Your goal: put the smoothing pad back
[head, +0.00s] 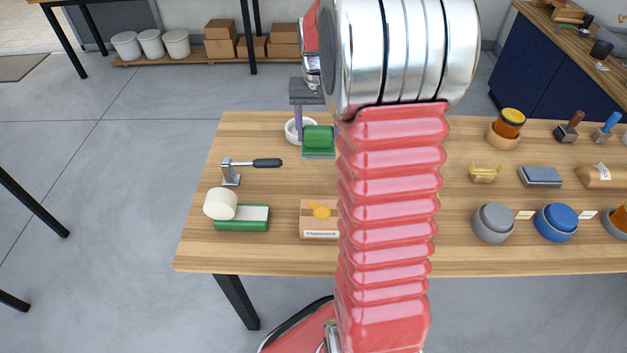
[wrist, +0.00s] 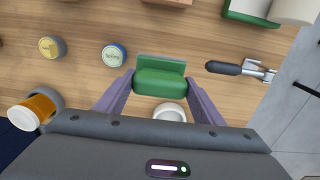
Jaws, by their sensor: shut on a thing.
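The smoothing pad, a green block with a rounded green grip (wrist: 160,82), is held between the fingers of my gripper (wrist: 160,84). In the head view the pad (head: 318,143) hangs over the back left of the table, and it looks level. My gripper is shut on its grip; in the head view the arm hides part of it. A white round dish (head: 292,130) stands just behind and left of the pad; it also shows in the wrist view (wrist: 170,111). How high the pad is above the table cannot be told.
A toggle clamp (head: 231,173) stands left. In front are a green tray (head: 240,225) with a white roll (head: 221,204), and a cardboard box (head: 320,234). Two small lidded jars (wrist: 114,55) show in the wrist view. A honey jar (head: 510,118) and several bowls (head: 493,224) stand right.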

